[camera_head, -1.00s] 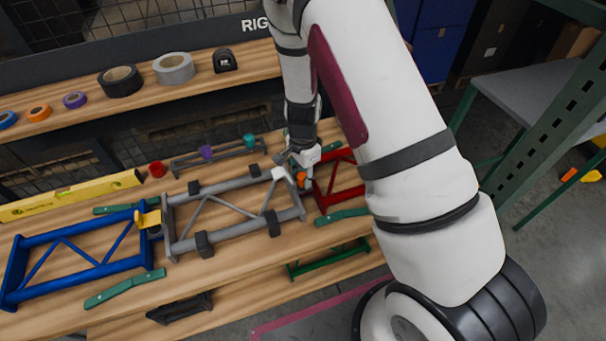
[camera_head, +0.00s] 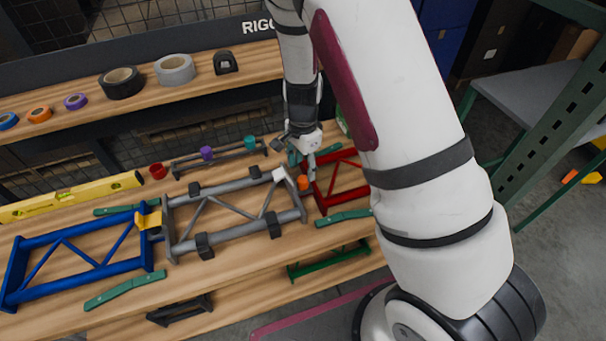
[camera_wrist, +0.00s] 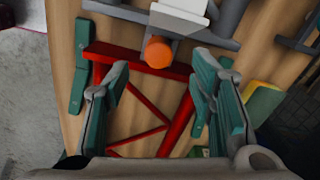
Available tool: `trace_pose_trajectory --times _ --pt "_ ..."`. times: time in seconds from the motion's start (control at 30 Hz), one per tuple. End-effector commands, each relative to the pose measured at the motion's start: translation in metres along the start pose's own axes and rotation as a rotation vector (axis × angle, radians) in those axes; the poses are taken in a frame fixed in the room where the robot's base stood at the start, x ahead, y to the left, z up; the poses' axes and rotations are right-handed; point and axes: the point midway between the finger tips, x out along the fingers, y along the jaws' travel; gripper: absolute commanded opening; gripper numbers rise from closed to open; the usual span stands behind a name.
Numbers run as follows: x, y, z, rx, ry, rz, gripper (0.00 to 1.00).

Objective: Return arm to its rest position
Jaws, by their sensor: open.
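My gripper (camera_head: 302,158) hangs over the workbench at the right end of the grey frame. In the wrist view my gripper (camera_wrist: 160,85) is open, its two green-padded fingers wide apart with nothing between them. Below the fingers lies the red frame (camera_wrist: 130,128), which also shows in the head view (camera_head: 345,190), partly hidden by my arm. An orange cylinder (camera_wrist: 158,52) sits at the joint between the red frame and a white piece (camera_wrist: 180,15) on the grey frame; it also shows in the head view (camera_head: 303,183).
The grey frame (camera_head: 232,233) and blue frame (camera_head: 85,282) lie to the left, with a yellow clip (camera_head: 150,220) between them. Green bars and a yellow level (camera_head: 70,198) lie around them. A shelf with tape rolls (camera_head: 121,82) stands behind. A green-legged table (camera_head: 530,95) is at right.

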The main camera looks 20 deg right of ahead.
Motion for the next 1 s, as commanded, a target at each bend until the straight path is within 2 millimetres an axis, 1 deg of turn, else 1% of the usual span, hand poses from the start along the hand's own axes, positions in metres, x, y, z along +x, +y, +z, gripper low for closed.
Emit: trace_pose_trajectory --times 0.03,0.1,0.2,0.3,0.43,0.63,0.73,0.77,0.87,1.0 --pt "-0.013 -0.001 0.001 -0.002 0.001 -0.005 0.50" --pt "-0.026 -0.001 0.000 -0.001 0.001 -0.004 0.50" --pt "-0.043 -0.001 0.000 -0.001 0.001 -0.004 0.50" --pt "-0.055 -0.001 0.000 -0.001 0.000 -0.003 0.50" --pt "-0.064 0.000 -0.001 0.000 0.001 -0.001 0.50" --pt "-0.067 0.000 -0.001 0.001 0.001 -0.001 0.50" --pt "-0.077 0.001 0.002 -0.022 -0.009 -0.015 0.50" --pt "-0.083 0.001 0.003 -0.036 -0.014 -0.023 0.50" --pt "-0.111 0.006 0.010 -0.110 -0.037 -0.059 0.50" --pt "-0.161 0.021 0.021 -0.263 -0.059 -0.129 0.50"
